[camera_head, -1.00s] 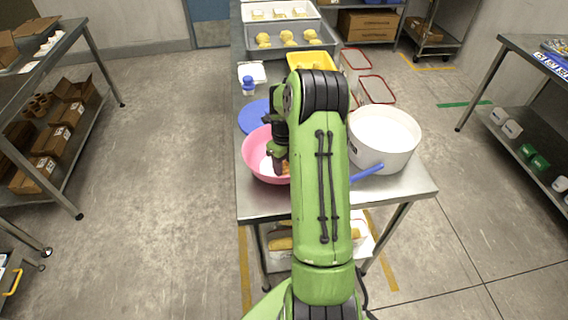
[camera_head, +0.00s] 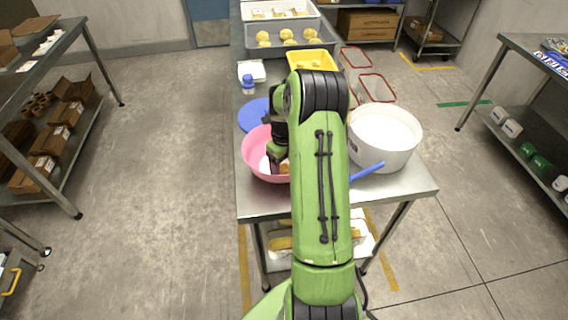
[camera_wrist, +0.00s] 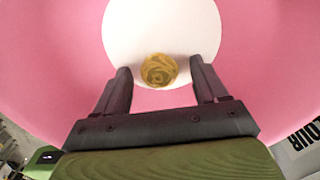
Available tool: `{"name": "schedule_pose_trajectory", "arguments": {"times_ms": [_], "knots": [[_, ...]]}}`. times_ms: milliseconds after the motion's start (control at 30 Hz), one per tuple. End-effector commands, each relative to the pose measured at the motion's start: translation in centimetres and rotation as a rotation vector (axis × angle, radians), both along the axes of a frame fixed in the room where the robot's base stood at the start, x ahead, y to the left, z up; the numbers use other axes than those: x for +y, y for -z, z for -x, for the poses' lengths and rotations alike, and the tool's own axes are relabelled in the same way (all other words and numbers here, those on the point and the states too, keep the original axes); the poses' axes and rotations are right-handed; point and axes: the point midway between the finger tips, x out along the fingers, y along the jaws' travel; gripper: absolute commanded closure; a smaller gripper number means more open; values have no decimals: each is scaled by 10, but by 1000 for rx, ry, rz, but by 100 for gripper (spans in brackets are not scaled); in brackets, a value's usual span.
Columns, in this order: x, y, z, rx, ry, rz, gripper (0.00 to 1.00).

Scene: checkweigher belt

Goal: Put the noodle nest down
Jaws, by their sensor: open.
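The noodle nest (camera_wrist: 158,70) is a round, yellow-brown coil. In the wrist view it lies on a white round surface (camera_wrist: 190,30) inside the pink bowl (camera_wrist: 265,80). My gripper (camera_wrist: 162,82) is open, with one finger to each side of the nest's near edge and a gap between each finger and the nest. In the head view the pink bowl (camera_head: 252,161) stands on the steel table, and my gripper (camera_head: 278,160) reaches down into it. My arm hides the bowl's right part, and only a small orange-brown patch shows by the gripper.
A large white tub (camera_head: 385,135) stands right of my arm. A blue disc (camera_head: 250,115) and a blue-capped bottle (camera_head: 248,85) are behind the bowl. A yellow tray (camera_head: 318,57) and a grey tray of several nests (camera_head: 262,52) stand farther back.

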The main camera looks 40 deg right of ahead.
Motion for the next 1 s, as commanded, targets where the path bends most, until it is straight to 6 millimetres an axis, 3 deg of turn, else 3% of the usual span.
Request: {"name": "schedule_pose_trajectory", "arguments": {"times_ms": [400, 667, 767, 833, 1000], "knots": [[0, -106, -1, -5, 0, 4, 28], [8, -139, -1, -7, -62, 12, 28], [39, -171, 2, -28, -337, 61, 28], [73, -201, 11, -44, -642, 115, 28], [159, -257, 62, -63, -1470, 273, 28]]}}
